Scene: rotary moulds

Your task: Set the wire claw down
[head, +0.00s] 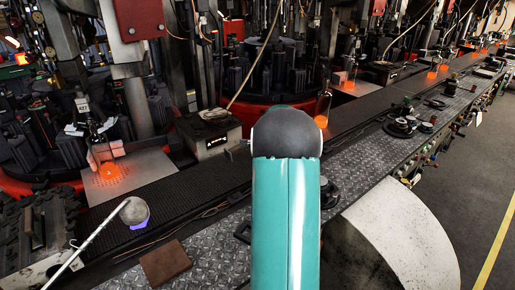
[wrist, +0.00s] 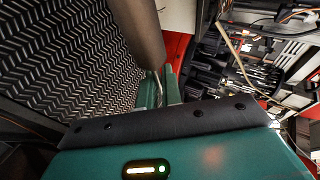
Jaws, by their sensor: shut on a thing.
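In the wrist view my gripper (wrist: 158,90) shows as two green fingers beyond the dark edge of the wrist housing. They are shut on a thin silvery piece, which I take to be part of the wire claw (wrist: 157,86). Most of the claw is hidden, and its prongs cannot be made out. A grey-brown cylinder (wrist: 136,30) rises just beyond the fingers; I cannot tell whether it belongs to the claw. In the head view my teal arm reaches forward over the bench and hides the gripper and what it holds.
A treadplate bench top (head: 205,257) runs along a dark conveyor (head: 225,180). On it lie a brown block (head: 165,262) and, farther right, dark round fittings (head: 405,123). A long-handled round cup (head: 134,211) is at left. Glowing orange pieces (head: 110,170) stand near the machines. Patches of treadplate are bare.

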